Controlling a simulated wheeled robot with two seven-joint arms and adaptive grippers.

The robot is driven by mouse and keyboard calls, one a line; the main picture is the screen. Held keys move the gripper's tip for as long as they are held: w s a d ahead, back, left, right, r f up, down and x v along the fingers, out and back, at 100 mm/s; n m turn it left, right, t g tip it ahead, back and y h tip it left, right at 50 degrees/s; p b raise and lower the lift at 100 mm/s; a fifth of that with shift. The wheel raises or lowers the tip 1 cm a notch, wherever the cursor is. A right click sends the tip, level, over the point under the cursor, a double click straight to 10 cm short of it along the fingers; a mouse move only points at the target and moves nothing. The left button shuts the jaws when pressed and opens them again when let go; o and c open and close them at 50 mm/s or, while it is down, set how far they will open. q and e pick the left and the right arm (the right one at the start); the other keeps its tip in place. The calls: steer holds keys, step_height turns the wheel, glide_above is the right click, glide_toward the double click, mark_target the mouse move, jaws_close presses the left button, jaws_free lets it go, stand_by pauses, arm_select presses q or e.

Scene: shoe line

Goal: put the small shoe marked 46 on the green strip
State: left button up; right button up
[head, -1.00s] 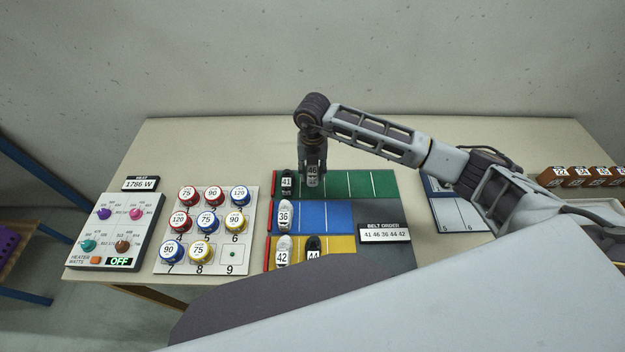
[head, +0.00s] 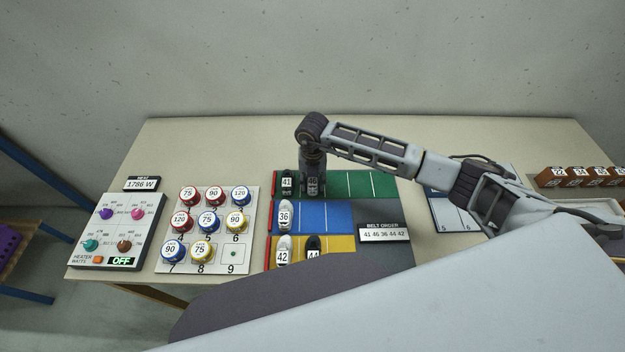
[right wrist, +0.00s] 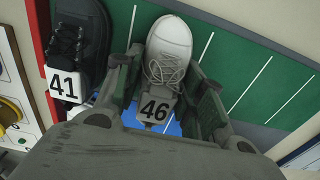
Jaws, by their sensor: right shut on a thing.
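The small shoe marked 46 (right wrist: 168,60) is white with laces, and my right gripper (right wrist: 160,98) is shut on it. In the head view my right gripper (head: 313,190) points down over the green strip (head: 350,184), just right of the black shoe marked 41 (head: 286,184). Shoe 46 is low over the strip or touching it; I cannot tell which. In the right wrist view, shoe 41 (right wrist: 78,48) stands to its left with a gap between. My left gripper is not in view.
The blue strip (head: 335,215) holds a white shoe marked 36 (head: 285,217). The yellow strip (head: 338,246) holds shoes 42 (head: 283,252) and 44 (head: 313,246). A belt order sign (head: 384,233) reads 41 46 36 44 42. The green strip's right part is clear.

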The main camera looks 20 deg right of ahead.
steer(key=shift+f, duration=0.2)
steer(key=o, duration=1)
steer(key=shift+r, duration=0.15)
step_height(320, 180, up, 12)
steer(key=shift+b, duration=1)
